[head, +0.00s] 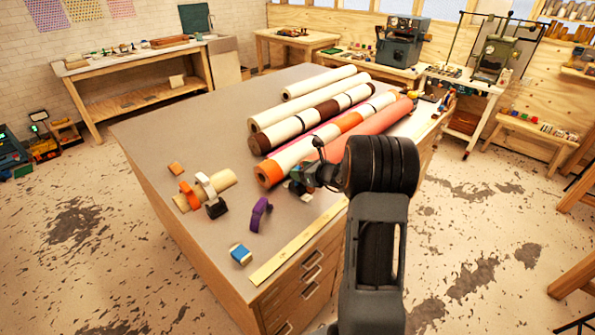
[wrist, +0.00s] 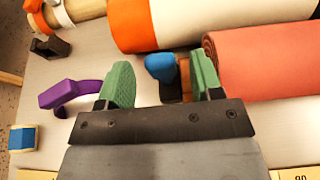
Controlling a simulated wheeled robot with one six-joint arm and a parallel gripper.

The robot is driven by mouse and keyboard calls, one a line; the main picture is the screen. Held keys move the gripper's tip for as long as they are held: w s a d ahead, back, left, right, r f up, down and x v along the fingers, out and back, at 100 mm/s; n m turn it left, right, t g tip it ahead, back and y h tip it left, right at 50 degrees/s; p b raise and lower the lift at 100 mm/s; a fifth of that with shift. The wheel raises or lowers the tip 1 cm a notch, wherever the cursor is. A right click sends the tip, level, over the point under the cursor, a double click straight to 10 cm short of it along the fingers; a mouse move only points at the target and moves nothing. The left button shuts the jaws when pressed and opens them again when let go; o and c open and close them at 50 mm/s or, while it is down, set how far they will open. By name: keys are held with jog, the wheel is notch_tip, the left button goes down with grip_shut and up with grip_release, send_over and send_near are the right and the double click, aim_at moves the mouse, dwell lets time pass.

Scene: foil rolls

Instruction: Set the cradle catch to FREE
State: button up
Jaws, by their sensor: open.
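My gripper (wrist: 160,60) is open, with two green fingers spread apart. In the wrist view a small piece with a rounded blue top (wrist: 160,67) and a brown and dark base shows between the fingers, beside the end of a red roll. It may be the cradle catch; I see no readable FREE marking. The fingers do not visibly touch it. In the head view my gripper (head: 303,180) is low over the worktop by the near ends of the rolls, and my arm hides part of this spot.
Several long rolls lie on the worktop (head: 165,125), including an orange-ended roll (head: 300,155) and a red roll (wrist: 262,62). A purple hooked piece (head: 260,213), a blue block (head: 241,254) and a short cream roll (head: 215,185) lie at left. A yellow ruler (head: 300,240) lies along the front edge.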

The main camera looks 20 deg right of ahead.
jog(key=b+v, duration=0.1)
jog(key=v, duration=1)
jog(key=shift+f, duration=0.1)
